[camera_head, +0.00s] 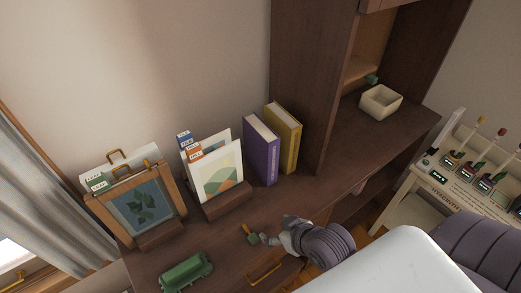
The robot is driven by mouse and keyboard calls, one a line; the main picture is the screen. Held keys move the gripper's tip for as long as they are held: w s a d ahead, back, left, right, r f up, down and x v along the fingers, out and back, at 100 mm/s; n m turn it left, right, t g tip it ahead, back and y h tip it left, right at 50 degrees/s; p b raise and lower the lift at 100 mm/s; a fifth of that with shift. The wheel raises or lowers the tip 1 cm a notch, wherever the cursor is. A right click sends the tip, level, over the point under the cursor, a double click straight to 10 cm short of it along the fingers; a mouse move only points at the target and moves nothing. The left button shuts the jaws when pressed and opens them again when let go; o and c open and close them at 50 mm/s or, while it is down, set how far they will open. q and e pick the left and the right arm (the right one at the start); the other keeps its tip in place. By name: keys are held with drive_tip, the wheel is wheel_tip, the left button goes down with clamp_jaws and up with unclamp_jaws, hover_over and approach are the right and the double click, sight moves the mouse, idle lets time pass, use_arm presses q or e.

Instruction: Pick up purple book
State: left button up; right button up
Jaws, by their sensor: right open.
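The purple book (262,152) stands upright on the brown wooden cabinet top, its spine facing forward. A yellow book (285,137) stands right beside it, on its right. My right gripper (250,236) is open and empty, low over the front part of the cabinet top. It is in front of the purple book and apart from it. Its arm comes in from the lower right. My left gripper is not in view.
A file holder with cards (217,184) stands left of the purple book. A framed leaf picture (142,208) stands further left. A green object (186,272) lies at the front. A tall cabinet side (320,90) rises right of the yellow book. A cream box (380,102) sits further right.

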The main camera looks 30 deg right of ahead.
sight(273, 155)
drive_tip(key=w+d+r+t, duration=0.1)
drive_tip(key=w, duration=0.1)
drive_tip(key=w+r+t, duration=0.1)
drive_tip(key=t, duration=0.1)
drive_tip(key=w+d+r+t, duration=0.1)
drive_tip(key=w, duration=0.1)
drive_tip(key=shift+w+d+r+t+y, duration=0.3)
drive_tip(key=shift+d+r, duration=0.05)
drive_tip(key=shift+r, duration=0.05)
drive_tip(key=w+d+r+m+t, duration=0.1)
drive_tip(key=w+d+r+t, duration=0.2)
drive_tip(key=d+r+t, duration=0.25)
drive_tip(key=shift+g, duration=0.25)
drive_tip(key=w, duration=0.2)
drive_tip(key=w+a+p, duration=0.1)
drive_tip(key=w, duration=0.5)
drive_tip(key=shift+a+r, duration=0.25)
drive_tip(key=shift+r, duration=0.1)
drive_tip(key=w+p, duration=0.2)
drive_tip(key=w, duration=0.3)
drive_tip(key=shift+r, duration=0.15)
drive_tip(key=shift+w+a, duration=0.1)
drive_tip(key=shift+w, duration=0.15)
drive_tip(key=shift+s, duration=0.1)
drive_tip(key=shift+c, duration=0.2)
